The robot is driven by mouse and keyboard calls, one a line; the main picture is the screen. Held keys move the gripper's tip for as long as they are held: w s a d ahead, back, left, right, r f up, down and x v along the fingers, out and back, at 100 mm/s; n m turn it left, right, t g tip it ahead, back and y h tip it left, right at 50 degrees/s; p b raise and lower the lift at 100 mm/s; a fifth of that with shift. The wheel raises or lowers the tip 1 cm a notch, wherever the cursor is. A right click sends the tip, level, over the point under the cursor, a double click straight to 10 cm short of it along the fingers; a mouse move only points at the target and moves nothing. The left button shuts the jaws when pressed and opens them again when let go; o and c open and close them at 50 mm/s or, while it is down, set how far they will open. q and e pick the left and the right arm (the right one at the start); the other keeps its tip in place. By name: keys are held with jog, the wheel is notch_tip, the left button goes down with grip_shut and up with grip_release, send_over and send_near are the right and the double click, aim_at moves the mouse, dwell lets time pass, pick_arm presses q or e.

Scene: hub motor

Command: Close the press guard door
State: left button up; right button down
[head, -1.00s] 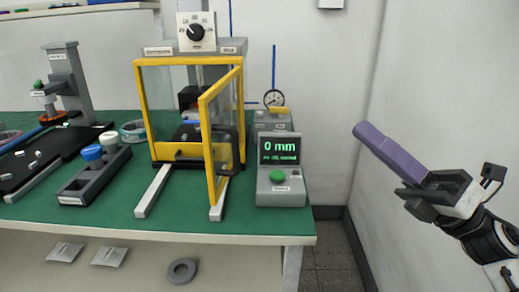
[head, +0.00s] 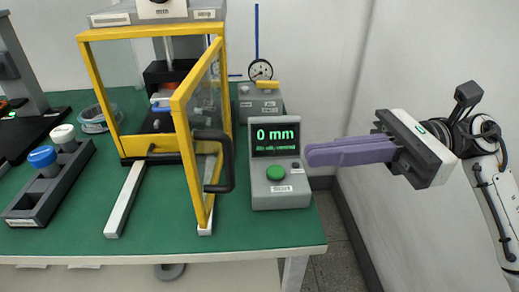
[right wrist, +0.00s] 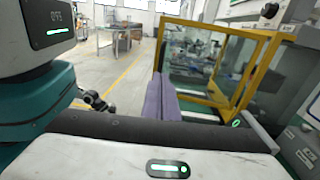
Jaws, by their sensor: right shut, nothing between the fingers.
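The press guard door (head: 205,130) is a yellow-framed clear panel with a black handle (head: 226,162). It stands swung open toward the front, hinged at the right side of the yellow press frame (head: 95,85). My right gripper (head: 310,155) has purple fingers, shut and empty. It is to the right of the door, apart from the handle, in front of the display box's right edge. In the right wrist view the purple fingers (right wrist: 161,98) point toward a yellow frame (right wrist: 215,62). My left gripper is not in view.
A grey display box (head: 280,188) reading 0 mm with a green button stands right of the door. A dial gauge (head: 260,70) stands behind it. A grey holder with blue and white caps (head: 48,185) is at left. The green table (head: 265,232) is clear in front.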

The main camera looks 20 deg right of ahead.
jog(key=p+x, duration=0.1)
jog(key=x, duration=0.8)
jog(key=shift+p, duration=0.35)
jog(key=shift+a, duration=0.15)
